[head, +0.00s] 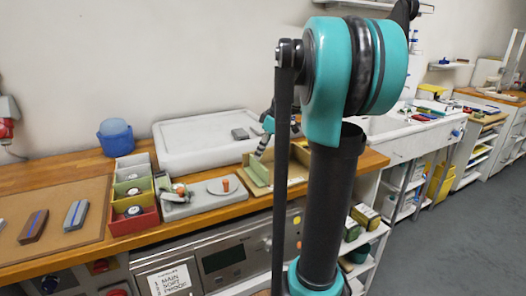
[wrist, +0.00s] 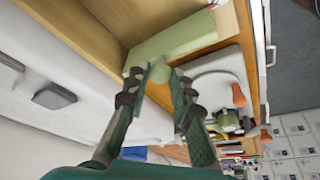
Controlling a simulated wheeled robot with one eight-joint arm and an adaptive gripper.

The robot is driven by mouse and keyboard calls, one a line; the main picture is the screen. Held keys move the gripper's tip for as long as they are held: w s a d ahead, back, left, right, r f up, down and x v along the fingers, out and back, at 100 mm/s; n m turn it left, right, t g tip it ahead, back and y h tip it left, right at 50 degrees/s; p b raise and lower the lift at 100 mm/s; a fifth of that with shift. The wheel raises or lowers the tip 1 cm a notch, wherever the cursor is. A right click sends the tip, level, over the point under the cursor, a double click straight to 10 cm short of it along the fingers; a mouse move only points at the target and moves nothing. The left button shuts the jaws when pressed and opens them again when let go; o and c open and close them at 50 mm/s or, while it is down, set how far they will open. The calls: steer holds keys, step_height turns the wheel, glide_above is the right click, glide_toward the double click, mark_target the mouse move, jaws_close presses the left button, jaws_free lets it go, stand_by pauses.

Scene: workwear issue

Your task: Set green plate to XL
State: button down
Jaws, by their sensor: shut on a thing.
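In the wrist view the green plate (wrist: 185,36) is a long pale green block against a wooden board. A round green knob (wrist: 160,72) at its near end sits between my fingertips. My gripper (wrist: 157,76) is shut on this knob. In the head view my gripper (head: 262,146) is small and partly hidden by my arm, just above the plate. No size mark such as XL can be read.
A grey unit (head: 180,208) with a round disc and an orange knob (head: 225,184) stands left of the plate. A large white tray (head: 200,148) lies behind. A blue container (head: 115,138) stands at back left.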

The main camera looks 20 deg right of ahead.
steer(key=c, duration=1.3)
jaws_free()
steer(key=shift+r, duration=0.1)
steer(key=v, duration=1.2)
